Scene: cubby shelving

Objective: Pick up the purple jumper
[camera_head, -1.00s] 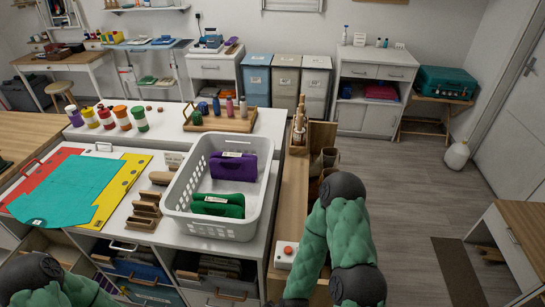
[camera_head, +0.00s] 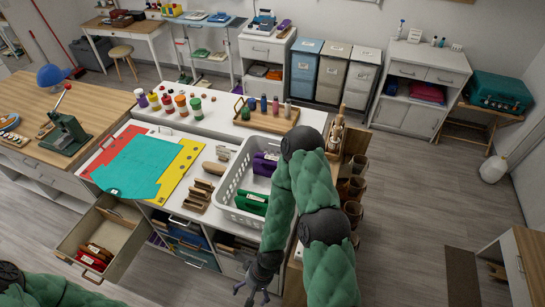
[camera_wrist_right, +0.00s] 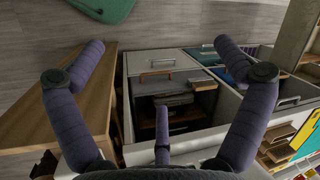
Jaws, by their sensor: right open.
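The purple jumper (camera_head: 265,164) is a folded purple bundle with a pale label in the white basket (camera_head: 228,187) on the counter. My right arm hides part of it and the basket's right side. A green folded bundle (camera_head: 252,203) lies in front of it in the same basket. My right gripper (camera_head: 260,291) is open and empty, low in front of the counter, below the basket and apart from it. In the right wrist view its spread fingers (camera_wrist_right: 158,52) face the counter's drawer fronts; the jumper cannot be made out there. Only part of my left arm shows; its gripper is out of view.
An open drawer (camera_head: 92,228) with red and brown bundles juts out at lower left. Wooden holders (camera_head: 196,197) stand left of the basket. A bottle tray (camera_head: 283,122) sits behind it.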

